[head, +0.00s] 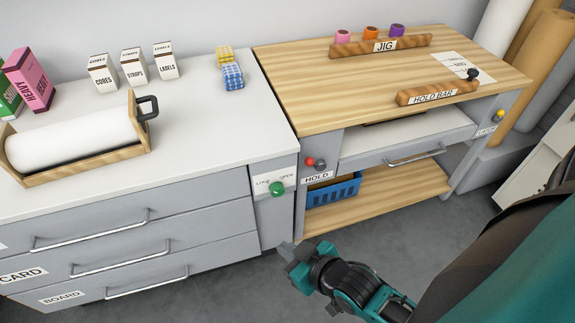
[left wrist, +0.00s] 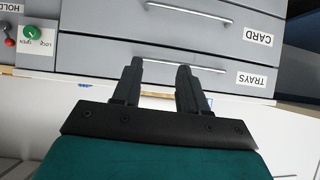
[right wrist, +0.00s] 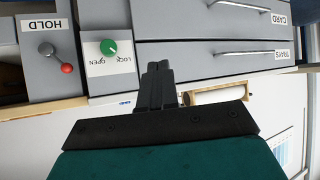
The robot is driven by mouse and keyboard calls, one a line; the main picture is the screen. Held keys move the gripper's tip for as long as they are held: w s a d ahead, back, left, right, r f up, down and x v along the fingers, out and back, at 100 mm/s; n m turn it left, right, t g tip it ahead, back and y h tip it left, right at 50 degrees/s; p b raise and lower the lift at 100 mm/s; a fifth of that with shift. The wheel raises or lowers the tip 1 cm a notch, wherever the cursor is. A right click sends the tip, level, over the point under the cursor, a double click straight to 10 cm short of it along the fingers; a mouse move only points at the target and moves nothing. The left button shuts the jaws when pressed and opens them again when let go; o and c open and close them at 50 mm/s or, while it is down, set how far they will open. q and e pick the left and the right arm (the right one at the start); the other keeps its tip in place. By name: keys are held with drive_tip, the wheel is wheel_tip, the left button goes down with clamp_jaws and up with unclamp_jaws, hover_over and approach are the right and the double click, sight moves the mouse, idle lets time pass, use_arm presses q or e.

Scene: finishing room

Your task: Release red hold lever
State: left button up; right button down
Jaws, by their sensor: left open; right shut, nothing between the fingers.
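The hold lever has a red ball (head: 310,161) and a dark pivot, on the grey post of the wooden bench above the HOLD label (head: 317,178). In the right wrist view, upside down, its red ball (right wrist: 67,68) hangs off a grey pivot (right wrist: 45,48). The red ball also shows at the left edge of the left wrist view (left wrist: 10,42). My right gripper (head: 290,255) is shut and empty, below and apart from the lever; its fingers (right wrist: 158,72) point at the drawer cabinet. My left gripper (left wrist: 162,82) is open and empty, before the drawers.
A green knob (head: 277,189) marked LOCK and OPEN sits left of the lever. A blue crate (head: 333,190) stands on the lower shelf. Drawer handles (head: 90,231) stick out at left. A HOLD BAR (head: 437,92) lies on the bench top. Floor (head: 225,295) shows before the furniture.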

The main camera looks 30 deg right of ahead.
drive_tip(key=w+d+f+n+g+h+b, duration=0.1)
drive_tip(key=w+d+f+n+h+b, duration=0.2)
drive_tip(key=f+b, duration=0.45)
drive_tip(key=w+d+f+n+g+h+b, duration=0.1)
drive_tip(key=d+f+n+h+b, duration=0.35)
drive_tip(key=f, duration=0.65)
drive_tip(key=w+d+n+t+h+b, duration=0.3)
drive_tip(key=w+d+n+h+b, duration=0.2)
drive_tip(key=w+d+b, duration=0.15)
use_arm(q)
drive_tip(key=w+d+f+b, duration=0.1)
drive_tip(key=d+f+b, duration=0.1)
drive_tip(key=f, duration=0.6)
drive_tip(key=d+f+h+b, duration=0.1)
drive_tip(key=d+f+b, duration=0.1)
drive_tip(key=f, duration=0.6)
drive_tip(key=shift+w+d+f+h+b, duration=0.2)
drive_tip(key=shift+w+d+h+b, duration=0.15)
drive_tip(key=shift+b, duration=0.45)
use_arm(e)
drive_tip(key=w+r+n+t+h, duration=0.1)
drive_tip(key=t, duration=0.1)
drive_tip(key=w+r+n+t+h, duration=0.1)
drive_tip(key=r+n+t, duration=0.1)
drive_tip(key=w+r+n+t+h, duration=0.1)
drive_tip(key=n+t, duration=0.1)
drive_tip(key=shift+w+a+r+t, duration=0.1)
drive_tip(key=shift+a+r+t, duration=0.15)
drive_tip(key=shift+t, duration=0.15)
